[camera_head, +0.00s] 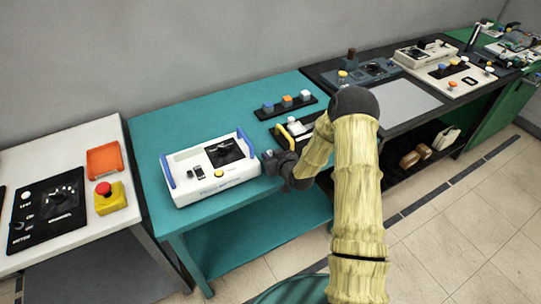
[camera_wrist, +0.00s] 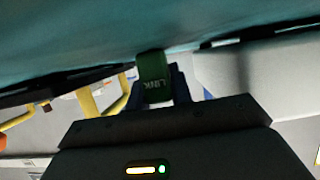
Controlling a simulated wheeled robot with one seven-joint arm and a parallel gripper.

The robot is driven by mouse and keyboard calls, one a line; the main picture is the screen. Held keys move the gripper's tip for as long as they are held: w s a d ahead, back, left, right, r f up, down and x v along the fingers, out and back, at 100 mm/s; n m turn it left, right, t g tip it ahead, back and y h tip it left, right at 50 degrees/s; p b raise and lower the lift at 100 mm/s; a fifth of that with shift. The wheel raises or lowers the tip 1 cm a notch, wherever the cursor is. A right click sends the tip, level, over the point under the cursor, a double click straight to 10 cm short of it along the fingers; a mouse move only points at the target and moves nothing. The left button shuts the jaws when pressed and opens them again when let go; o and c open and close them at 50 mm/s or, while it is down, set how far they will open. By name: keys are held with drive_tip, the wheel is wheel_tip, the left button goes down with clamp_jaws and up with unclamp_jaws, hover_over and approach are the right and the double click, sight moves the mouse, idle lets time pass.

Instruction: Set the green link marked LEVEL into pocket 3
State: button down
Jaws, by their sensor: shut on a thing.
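The green link (camera_wrist: 152,70) is between my gripper's fingers in the wrist view, with pale lettering that looks like LINK; I cannot make out LEVEL on it. In the head view my gripper (camera_head: 271,158) is low over the teal table, just right of the white instrument box, and the link cannot be told apart there. My gripper is shut on the link. A black rack (camera_head: 265,115) with several coloured blocks stands behind. No pocket number is readable, and my arm hides part of the table.
The white instrument box (camera_head: 240,177) with blue handles stands close to my gripper's left. A dark tray with a yellow handle (camera_head: 283,137) lies behind it, partly covered by my arm. The teal table (camera_head: 165,125) is clear at its back left. A dark bench (camera_head: 325,75) adjoins on the right.

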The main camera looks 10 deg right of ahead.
drive_tip(key=c, duration=1.3)
unclamp_jaws()
drive_tip(key=shift+o, duration=0.2)
drive_tip(key=shift+r, duration=0.15)
drive_tip(key=b+v, duration=0.1)
drive_tip(key=v, duration=1.1)
drive_tip(key=s+r+m+g+h, duration=0.1)
drive_tip(key=s+r+g, duration=0.4)
drive_tip(key=s, duration=0.5)
drive_tip(key=s+a+r+m+g+h, duration=0.1)
drive_tip(key=s+r+g, duration=0.4)
drive_tip(key=s, duration=0.6)
drive_tip(key=shift+a+r+m+h, duration=0.3)
drive_tip(key=shift+r+m+h, duration=0.4)
drive_tip(key=shift+h, duration=0.4)
